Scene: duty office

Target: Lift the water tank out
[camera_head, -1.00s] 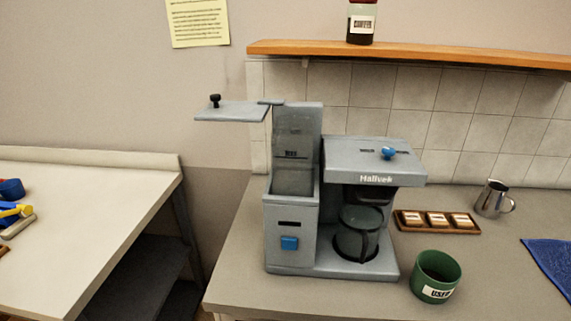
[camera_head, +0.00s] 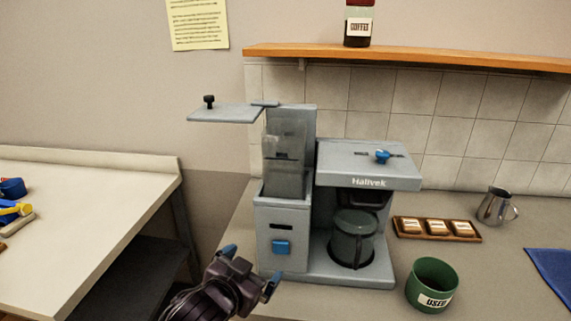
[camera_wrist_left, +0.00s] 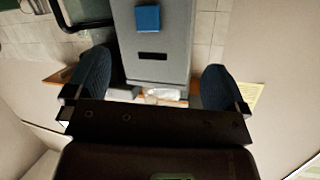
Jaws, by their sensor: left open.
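The clear water tank (camera_head: 285,172) stands upright in the left bay of the grey coffee machine (camera_head: 367,163), its upper part showing above the bay's front wall. The hinged lid (camera_head: 226,114) is swung open to the left. A blue button (camera_head: 281,247) and a dark slot are on the front below the tank. My left gripper (camera_head: 251,267) is open and empty, low in front of the machine's left column. In the left wrist view my spread fingers (camera_wrist_left: 153,82) frame the column with the blue button (camera_wrist_left: 148,18). My right gripper is not in view.
A glass carafe (camera_head: 353,238) sits in the machine. A wooden shelf (camera_head: 420,56) runs above. A gap separates the left table (camera_head: 85,225).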

